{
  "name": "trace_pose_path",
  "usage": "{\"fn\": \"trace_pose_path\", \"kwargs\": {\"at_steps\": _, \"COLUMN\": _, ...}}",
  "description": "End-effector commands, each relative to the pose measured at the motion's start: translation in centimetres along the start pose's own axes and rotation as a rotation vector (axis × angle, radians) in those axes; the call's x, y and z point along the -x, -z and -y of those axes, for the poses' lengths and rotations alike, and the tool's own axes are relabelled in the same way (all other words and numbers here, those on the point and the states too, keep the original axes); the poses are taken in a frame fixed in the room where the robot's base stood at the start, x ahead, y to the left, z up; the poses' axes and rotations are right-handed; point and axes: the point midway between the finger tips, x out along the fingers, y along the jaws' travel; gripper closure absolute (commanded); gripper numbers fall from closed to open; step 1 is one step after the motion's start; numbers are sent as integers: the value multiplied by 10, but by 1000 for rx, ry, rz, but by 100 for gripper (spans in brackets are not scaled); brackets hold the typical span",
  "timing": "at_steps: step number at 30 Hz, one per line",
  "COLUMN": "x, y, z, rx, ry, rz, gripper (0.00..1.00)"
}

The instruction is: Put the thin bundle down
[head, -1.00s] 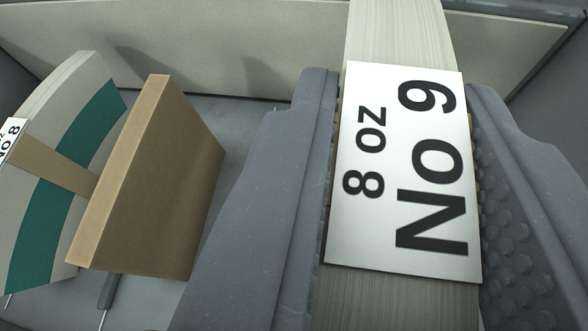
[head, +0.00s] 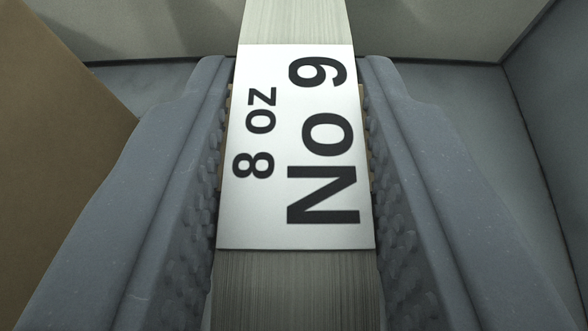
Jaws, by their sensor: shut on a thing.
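The thin bundle (head: 295,288) is a narrow stack of pale sheets, seen edge-on in the middle of the head view. A white label (head: 268,215) on it reads "8 oz No 9". My gripper (head: 295,150) has its two grey, studded fingers on either side of the bundle and is shut on it. The bundle's top end runs up past the fingertips. Its lower end leaves the picture at the bottom. I cannot tell whether the bundle touches the floor beneath it.
A brown board (head: 55,170) stands close on the left. A pale wall (head: 430,30) runs across the back, and a grey side wall (head: 560,110) stands on the right. A strip of grey floor (head: 450,95) shows between my right finger and that wall.

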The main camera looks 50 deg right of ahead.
Motion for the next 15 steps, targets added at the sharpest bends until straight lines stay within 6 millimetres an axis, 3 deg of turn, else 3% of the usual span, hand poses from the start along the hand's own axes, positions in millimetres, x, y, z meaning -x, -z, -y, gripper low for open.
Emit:
{"fn": "trace_pose_path", "kwargs": {"at_steps": 3, "x": -5, "y": -12, "z": 0, "rx": 1, "ry": 1, "rz": 0, "gripper": 100}}
{"fn": "trace_pose_path", "kwargs": {"at_steps": 12, "x": -5, "y": -11, "z": 0, "rx": 1, "ry": 1, "rz": -2, "gripper": 100}}
{"fn": "trace_pose_path", "kwargs": {"at_steps": 13, "x": -5, "y": -12, "z": 0, "rx": 1, "ry": 0, "rz": -1, "gripper": 70}}
{"fn": "trace_pose_path", "kwargs": {"at_steps": 15, "x": -5, "y": -11, "z": 0, "rx": 1, "ry": 0, "rz": -1, "gripper": 51}}
